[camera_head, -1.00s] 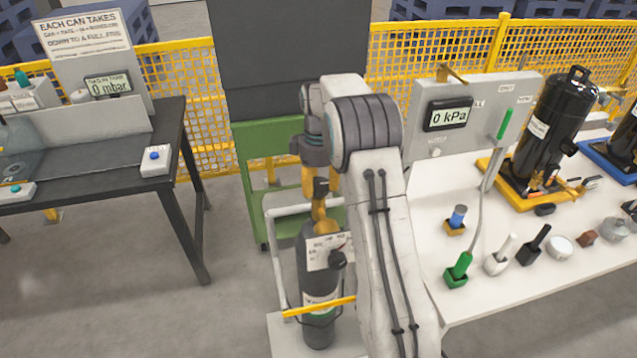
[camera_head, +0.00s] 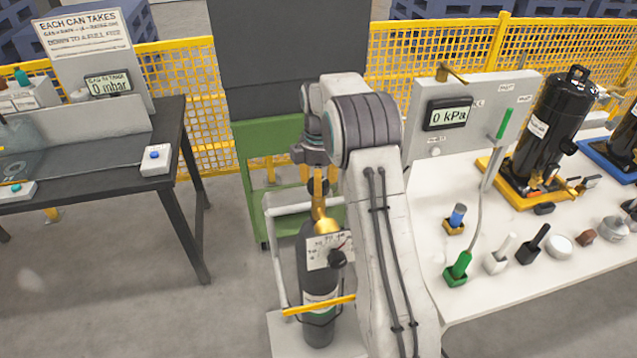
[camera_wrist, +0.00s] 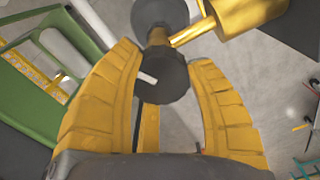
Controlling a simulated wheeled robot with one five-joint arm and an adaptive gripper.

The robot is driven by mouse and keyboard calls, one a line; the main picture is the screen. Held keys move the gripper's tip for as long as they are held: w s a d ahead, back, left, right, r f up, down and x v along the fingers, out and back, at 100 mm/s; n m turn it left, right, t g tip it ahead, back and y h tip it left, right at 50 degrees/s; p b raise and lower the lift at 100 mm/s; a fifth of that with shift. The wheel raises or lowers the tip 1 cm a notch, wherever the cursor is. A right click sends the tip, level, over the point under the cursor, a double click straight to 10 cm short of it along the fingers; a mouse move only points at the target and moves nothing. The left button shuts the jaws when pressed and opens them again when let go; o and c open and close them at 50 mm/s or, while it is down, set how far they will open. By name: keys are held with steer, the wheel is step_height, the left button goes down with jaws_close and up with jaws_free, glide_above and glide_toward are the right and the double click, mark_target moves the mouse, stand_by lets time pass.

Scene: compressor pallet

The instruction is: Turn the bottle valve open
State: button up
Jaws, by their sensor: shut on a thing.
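A dark gas bottle (camera_head: 318,275) with a yellow strap stands upright on a white trolley, left of my arm in the head view. A brass valve body (camera_head: 325,224) sits on its top and also shows at the top of the wrist view (camera_wrist: 245,14). My gripper (camera_head: 318,182) is at the valve, above the bottle. In the wrist view, its yellow fingers (camera_wrist: 164,62) are on either side of the dark round valve knob (camera_wrist: 166,82) with a pale mark, and are shut on it. The exact finger contact is partly hidden.
A white bench (camera_head: 570,250) at right holds a 0 kPa display (camera_head: 449,114), a black compressor (camera_head: 548,130) and several small fittings. A green cart (camera_head: 262,155) is behind the bottle. A dark table (camera_head: 95,185) stands at left, with clear floor between.

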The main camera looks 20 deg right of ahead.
steer(key=shift+s+f, duration=0.1)
steer(key=shift+f, duration=0.05)
stand_by(0.3)
steer(key=o, duration=1.2)
steer(key=shift+r, duration=0.25)
step_height(320, 180, up, 12)
steer(key=shift+f, duration=0.15)
